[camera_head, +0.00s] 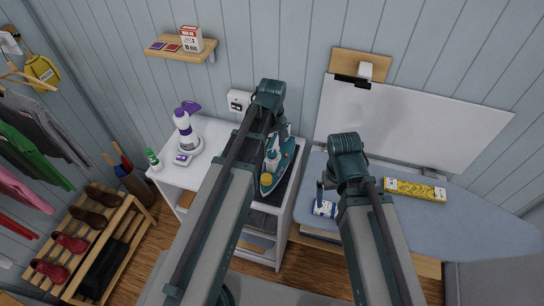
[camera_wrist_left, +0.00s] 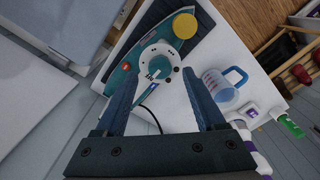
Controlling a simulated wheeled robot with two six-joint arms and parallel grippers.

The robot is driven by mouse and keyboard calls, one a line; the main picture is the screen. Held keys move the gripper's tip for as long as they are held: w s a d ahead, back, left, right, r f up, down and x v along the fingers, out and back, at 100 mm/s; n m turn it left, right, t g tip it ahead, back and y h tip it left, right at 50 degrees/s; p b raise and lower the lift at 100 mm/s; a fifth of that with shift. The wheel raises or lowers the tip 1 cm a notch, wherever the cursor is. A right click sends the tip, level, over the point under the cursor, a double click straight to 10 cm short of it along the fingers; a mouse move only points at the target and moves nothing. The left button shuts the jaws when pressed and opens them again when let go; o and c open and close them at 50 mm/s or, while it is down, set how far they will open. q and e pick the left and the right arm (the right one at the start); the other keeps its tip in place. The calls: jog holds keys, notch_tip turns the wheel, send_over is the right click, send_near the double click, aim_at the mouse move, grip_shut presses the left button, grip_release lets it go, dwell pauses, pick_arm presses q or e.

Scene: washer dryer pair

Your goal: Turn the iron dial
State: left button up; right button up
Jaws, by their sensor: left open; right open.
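The teal iron (camera_head: 286,168) lies on the white cabinet, partly hidden by my left arm. In the left wrist view the iron (camera_wrist_left: 122,82) shows a round white dial (camera_wrist_left: 155,62) with dark marks, a yellow knob (camera_wrist_left: 184,26) and a red button (camera_wrist_left: 127,66). My left gripper (camera_wrist_left: 160,75) is open above the iron. Its fingers lie on either side of the dial in the picture, with nothing held; contact cannot be told. My right gripper (camera_head: 321,190) is open, mostly hidden by its arm, over the near left part of the ironing board.
The white cabinet (camera_head: 213,142) also holds a white and purple bottle (camera_head: 185,130); a blue-handled measuring cup (camera_wrist_left: 222,84) shows in the left wrist view. The ironing board (camera_head: 445,218) carries a yellow packet (camera_head: 414,190) and a blue-white item (camera_head: 325,208). A shoe rack (camera_head: 110,243) stands left.

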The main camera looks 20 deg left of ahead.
aim_at(272, 154)
pick_arm(q)
notch_tip(272, 154, down, 3)
jog(key=shift+r+b, duration=0.2)
jog(key=shift+b, duration=0.55)
pick_arm(e)
notch_tip(272, 154, down, 3)
jog(key=shift+r, duration=0.2)
pick_arm(q)
grip_shut()
